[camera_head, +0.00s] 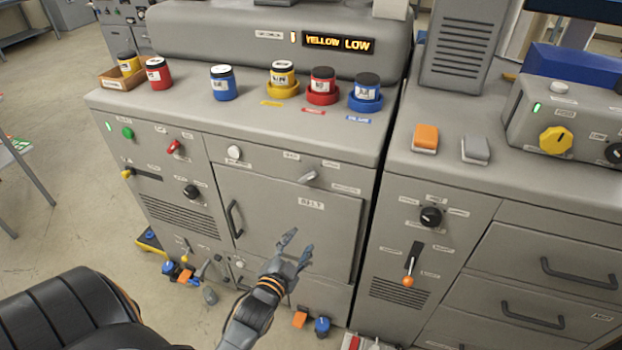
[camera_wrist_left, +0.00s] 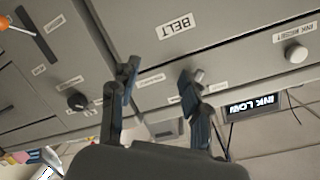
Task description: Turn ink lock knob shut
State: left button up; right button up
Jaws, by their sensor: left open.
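A small grey knob (camera_head: 308,177) sits on the front panel of the middle cabinet, above the door marked BELT (camera_head: 290,215). I take it for the ink lock knob, but its labels are too small to read. It is tilted, with its right end higher. My left gripper (camera_head: 297,246) is open and empty in front of the BELT door, lower in the picture than the knob. In the left wrist view the knob (camera_wrist_left: 198,75) shows just beyond the right fingertip of the left gripper (camera_wrist_left: 159,75). I cannot tell whether they touch. My right gripper is not in view.
A white round button (camera_head: 235,152) marked INK RESET is left of the knob. Ink jars, yellow (camera_head: 282,75), red (camera_head: 322,85) and blue (camera_head: 367,92), stand on the cabinet top. The right cabinet has a black dial (camera_head: 431,216) and an orange-tipped lever (camera_head: 408,280). A display reads YELLOW LOW (camera_head: 338,42).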

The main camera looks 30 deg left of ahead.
pick_arm(q)
jog(key=t+y, duration=0.1)
jog(key=t, duration=0.1)
send_near(309, 178)
jog(key=a+v, duration=0.1)
jog(key=v, duration=0.3)
jog(key=p+x, duration=0.1)
jog(key=x, duration=0.3)
jog(key=p+x, duration=0.1)
jog(key=x, duration=0.3)
jog(key=d+x, duration=0.1)
jog(key=x, duration=0.3)
jog(key=shift+w+a+p, duration=0.1)
jog(key=shift+w+p, duration=0.3)
jog(key=shift+w+a+f+m, duration=0.1)
jog(key=shift+w+m, duration=0.2)
jog(key=shift+w, duration=0.2)
pick_arm(e)
jog(key=r, duration=0.3)
jog(key=shift+a, duration=0.25)
pick_arm(q)
grip_shut()
pick_arm(e)
jog(key=shift+a, duration=0.3)
